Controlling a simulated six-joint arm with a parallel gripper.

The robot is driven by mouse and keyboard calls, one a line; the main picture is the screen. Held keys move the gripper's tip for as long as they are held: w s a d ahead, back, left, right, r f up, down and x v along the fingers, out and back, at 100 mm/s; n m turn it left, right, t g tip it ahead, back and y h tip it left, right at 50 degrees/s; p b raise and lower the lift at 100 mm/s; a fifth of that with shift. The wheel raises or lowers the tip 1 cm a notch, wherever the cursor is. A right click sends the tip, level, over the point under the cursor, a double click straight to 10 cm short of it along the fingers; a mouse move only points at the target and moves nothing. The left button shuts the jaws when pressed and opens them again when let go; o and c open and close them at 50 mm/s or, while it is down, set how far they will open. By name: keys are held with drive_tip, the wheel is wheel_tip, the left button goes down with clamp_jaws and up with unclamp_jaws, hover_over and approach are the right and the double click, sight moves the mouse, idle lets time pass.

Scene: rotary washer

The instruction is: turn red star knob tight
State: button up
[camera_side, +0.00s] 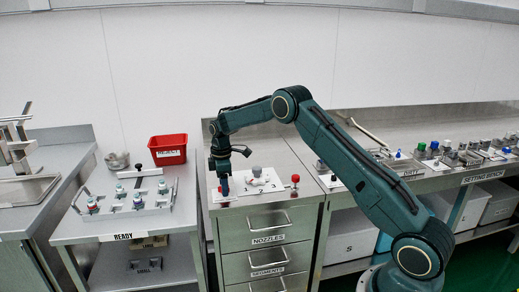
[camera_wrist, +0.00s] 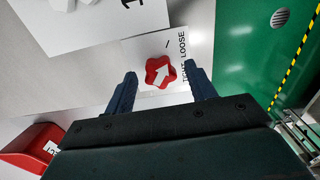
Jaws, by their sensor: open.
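The red star knob (camera_wrist: 151,77) with a white arrow on top sits on a white plate in the wrist view. The arrow points up and to the right in that picture, and the words TIGHT and LOOSE are printed beside the knob. My gripper (camera_wrist: 162,82) is open, with one blue finger on each side of the knob's near side; I cannot tell whether either touches it. In the side view my gripper (camera_side: 223,187) points down over the left part of the drawer cabinet's top and largely hides what is under it.
Another red knob (camera_side: 295,179) and a grey-topped fitting (camera_side: 257,171) stand to the right on the cabinet top (camera_side: 304,200). A red reject bin (camera_side: 168,148) and a READY tray (camera_side: 140,210) are at left. The setting bench (camera_side: 450,182) at right holds many small parts.

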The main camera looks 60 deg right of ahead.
drive_tip(key=shift+c, duration=0.4)
drive_tip(key=c, duration=0.9)
